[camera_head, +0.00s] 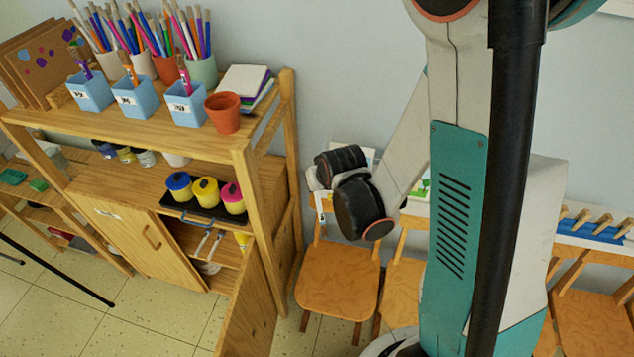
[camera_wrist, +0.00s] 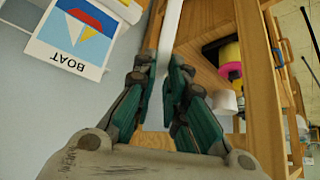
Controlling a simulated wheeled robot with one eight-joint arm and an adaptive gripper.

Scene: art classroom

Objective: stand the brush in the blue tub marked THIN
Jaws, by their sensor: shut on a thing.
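In the wrist view my gripper (camera_wrist: 168,82) is shut on a slim pale brush (camera_wrist: 171,28), whose visible length runs up out of the top of the picture. The brush's far end is out of view. Three blue tubs stand in a row on the shelf top in the head view: left (camera_head: 90,92), middle (camera_head: 134,100) and right (camera_head: 186,107). Each has a white label too small to read, so I cannot tell which says THIN. Each holds something brush-like. My gripper is off to the right of the shelf and lower than the tubs; its fingers are not clear in the head view.
A terracotta pot (camera_head: 224,114) stands beside the right tub. Full brush pots (camera_head: 202,70) stand behind the tubs. The wooden shelf's (camera_head: 245,150) right post and an open door (camera_head: 250,305) lie between my arm and the shelf. Chairs (camera_head: 338,280) stand below; a BOAT card (camera_wrist: 72,38) is on the wall.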

